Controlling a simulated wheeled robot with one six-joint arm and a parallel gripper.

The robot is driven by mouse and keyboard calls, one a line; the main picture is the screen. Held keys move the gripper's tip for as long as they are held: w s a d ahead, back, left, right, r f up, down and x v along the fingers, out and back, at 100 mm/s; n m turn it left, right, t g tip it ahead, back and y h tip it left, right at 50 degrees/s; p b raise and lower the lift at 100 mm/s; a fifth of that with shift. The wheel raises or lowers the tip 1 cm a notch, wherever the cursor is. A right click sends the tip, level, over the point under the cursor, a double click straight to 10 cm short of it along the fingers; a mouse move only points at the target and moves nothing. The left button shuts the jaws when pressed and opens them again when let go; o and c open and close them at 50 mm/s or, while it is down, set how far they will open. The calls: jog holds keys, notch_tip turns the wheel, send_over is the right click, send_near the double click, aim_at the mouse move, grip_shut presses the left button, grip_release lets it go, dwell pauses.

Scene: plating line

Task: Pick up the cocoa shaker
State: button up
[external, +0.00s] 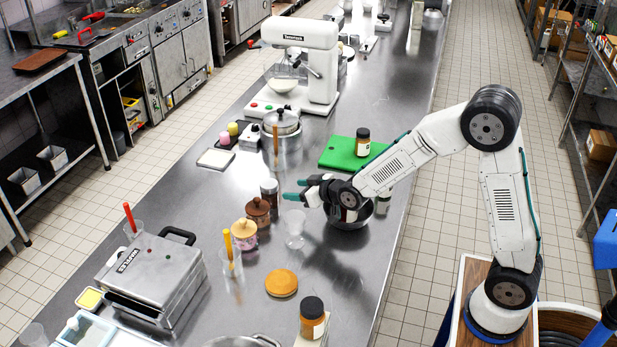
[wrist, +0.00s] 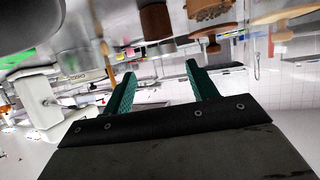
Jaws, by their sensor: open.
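A small dark brown cylinder with a paler top, which looks like the cocoa shaker (external: 269,191), stands upright on the steel counter (external: 345,290). In the wrist view, which is upside down, a brown cylinder (wrist: 156,22) that seems to be the same thing shows beyond the fingertips. My gripper (external: 291,190) is open and empty, its two green fingers pointing left toward the shaker with a short gap between. The fingers also frame clear space in the wrist view (wrist: 159,75).
A dark bowl (external: 349,219) is under my wrist. A pot (external: 282,124) and green board (external: 345,153) are behind.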

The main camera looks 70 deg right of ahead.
aim_at(269, 189)
jog(key=x, duration=1.2)
jog(key=shift+w+f, duration=0.1)
jog(key=c, duration=0.7)
